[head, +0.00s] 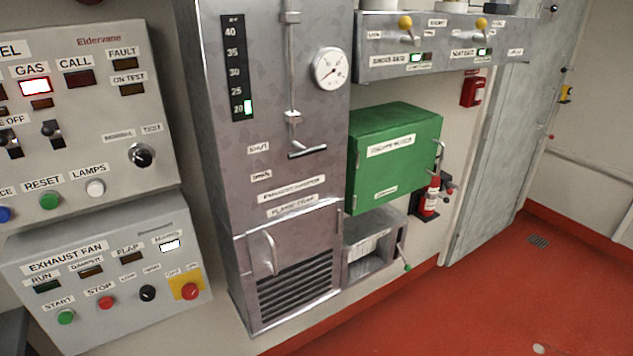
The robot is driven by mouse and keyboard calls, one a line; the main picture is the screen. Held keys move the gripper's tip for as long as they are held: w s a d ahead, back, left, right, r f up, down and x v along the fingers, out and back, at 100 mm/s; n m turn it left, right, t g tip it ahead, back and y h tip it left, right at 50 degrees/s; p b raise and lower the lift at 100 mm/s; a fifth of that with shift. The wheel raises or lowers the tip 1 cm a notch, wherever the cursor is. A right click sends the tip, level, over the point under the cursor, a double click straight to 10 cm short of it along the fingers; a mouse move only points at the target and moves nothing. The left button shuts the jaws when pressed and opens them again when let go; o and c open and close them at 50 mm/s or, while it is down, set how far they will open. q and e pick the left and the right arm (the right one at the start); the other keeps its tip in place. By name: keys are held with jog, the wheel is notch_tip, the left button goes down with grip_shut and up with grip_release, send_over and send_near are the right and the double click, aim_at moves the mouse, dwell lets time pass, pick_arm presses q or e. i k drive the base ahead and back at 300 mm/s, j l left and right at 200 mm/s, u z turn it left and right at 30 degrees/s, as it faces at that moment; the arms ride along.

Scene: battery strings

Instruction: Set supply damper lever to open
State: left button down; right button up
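I cannot make out a label reading supply damper. A metal lever (307,151) with a T-shaped handle hangs from a vertical rod on the front of a grey metal duct (217,150) at the centre. Small labels beside it are blurred; one below it seems to read exhaust damper (291,190). A separate thin lever with a green knob (407,267) points down beside an open grey housing (374,270) under the green box. Neither gripper is in view.
Left are an alarm panel (120,105) and an exhaust fan panel (140,290). A green box (395,155), a switch panel with yellow-knobbed levers (440,60) and a fire extinguisher (431,197) are on the right.

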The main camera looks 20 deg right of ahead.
aim_at(407, 268)
jog(key=z, duration=1.25)
